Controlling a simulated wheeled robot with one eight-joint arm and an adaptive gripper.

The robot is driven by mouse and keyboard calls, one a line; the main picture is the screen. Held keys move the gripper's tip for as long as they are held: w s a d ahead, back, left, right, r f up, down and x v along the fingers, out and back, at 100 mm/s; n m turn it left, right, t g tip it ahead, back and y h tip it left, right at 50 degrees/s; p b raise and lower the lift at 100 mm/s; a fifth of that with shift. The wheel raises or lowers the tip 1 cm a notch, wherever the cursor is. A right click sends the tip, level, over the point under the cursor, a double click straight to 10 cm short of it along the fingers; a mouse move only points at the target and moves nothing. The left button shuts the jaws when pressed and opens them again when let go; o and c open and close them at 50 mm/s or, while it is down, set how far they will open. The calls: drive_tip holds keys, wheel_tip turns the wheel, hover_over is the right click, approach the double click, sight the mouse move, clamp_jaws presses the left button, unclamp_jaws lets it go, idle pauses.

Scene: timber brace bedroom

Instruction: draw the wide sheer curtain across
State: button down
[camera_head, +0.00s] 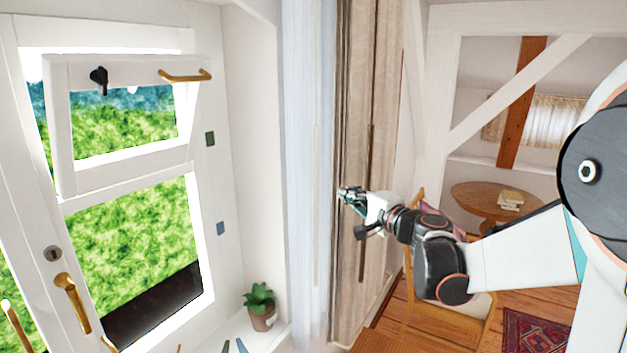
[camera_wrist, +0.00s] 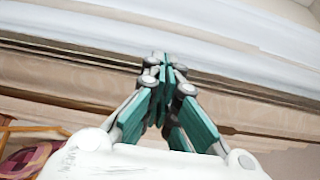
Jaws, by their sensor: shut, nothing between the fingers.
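The sheer curtain (camera_head: 310,150) hangs gathered in a narrow, pale blue-white upright band to the right of the window recess. In the wrist view, pale bands (camera_wrist: 130,35) that look like its folds run across the upper part. My gripper (camera_head: 350,194) is shut and empty, its fingers pointing left, just right of the curtain's edge. The closed teal fingertips (camera_wrist: 162,62) show in the wrist view against the border between the pale bands and a beige surface. I cannot tell whether they touch the curtain.
A tilted white window sash (camera_head: 130,60) with a brass handle leans in at left. A potted plant (camera_head: 260,307) stands on the sill. A chair (camera_head: 445,320) and round table (camera_head: 480,195) are at right.

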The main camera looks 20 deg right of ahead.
drive_tip(key=w+a+p, duration=0.1)
drive_tip(key=w+a, duration=0.1)
drive_tip(key=w, duration=0.7)
drive_tip(key=shift+w+p, duration=0.3)
drive_tip(key=shift+a, duration=0.1)
